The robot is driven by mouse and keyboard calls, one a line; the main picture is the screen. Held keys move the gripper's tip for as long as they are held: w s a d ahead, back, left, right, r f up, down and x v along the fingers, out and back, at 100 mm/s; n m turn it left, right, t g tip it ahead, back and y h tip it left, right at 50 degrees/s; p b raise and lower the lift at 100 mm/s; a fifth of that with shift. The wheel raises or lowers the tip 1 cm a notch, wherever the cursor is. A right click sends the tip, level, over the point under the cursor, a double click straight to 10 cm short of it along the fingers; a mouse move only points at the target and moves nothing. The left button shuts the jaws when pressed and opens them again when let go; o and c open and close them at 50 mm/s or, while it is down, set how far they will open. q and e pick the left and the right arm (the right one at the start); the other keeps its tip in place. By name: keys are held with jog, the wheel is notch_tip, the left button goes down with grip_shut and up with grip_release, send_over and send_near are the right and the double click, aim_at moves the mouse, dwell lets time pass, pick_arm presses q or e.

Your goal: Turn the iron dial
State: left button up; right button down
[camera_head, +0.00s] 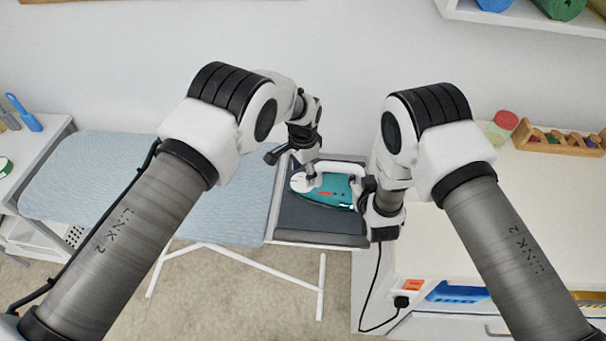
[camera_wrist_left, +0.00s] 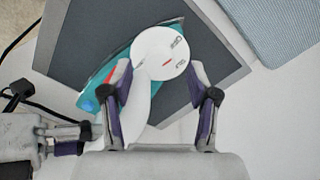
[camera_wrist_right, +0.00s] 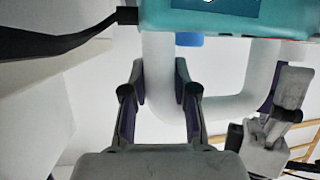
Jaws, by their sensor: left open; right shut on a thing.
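The teal iron (camera_head: 338,193) with a white handle lies on the dark grey rest plate (camera_head: 290,222). Its round white dial (camera_head: 301,183) is at its left end in the head view. The left wrist view shows the dial (camera_wrist_left: 160,52) from above, with small markings and a red mark. My left gripper (camera_head: 312,178) is open, its fingers on either side of the dial; I cannot tell if they touch it. My right gripper (camera_head: 359,190) is shut on the iron's white handle, which shows between its fingers in the right wrist view (camera_wrist_right: 159,75).
The blue ironing board (camera_head: 100,180) extends left of the rest plate. A white counter (camera_head: 480,215) stands right, with a wooden rack (camera_head: 560,142) and a red-lidded jar (camera_head: 503,124). A black cord (camera_head: 377,290) hangs to a plug by the counter.

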aim_at(303, 178)
pick_arm(q)
notch_tip(303, 178, up, 10)
jog(key=shift+r, duration=0.15)
notch_tip(303, 178, down, 12)
jog(key=m, duration=0.7)
dwell(0.3)
grip_shut()
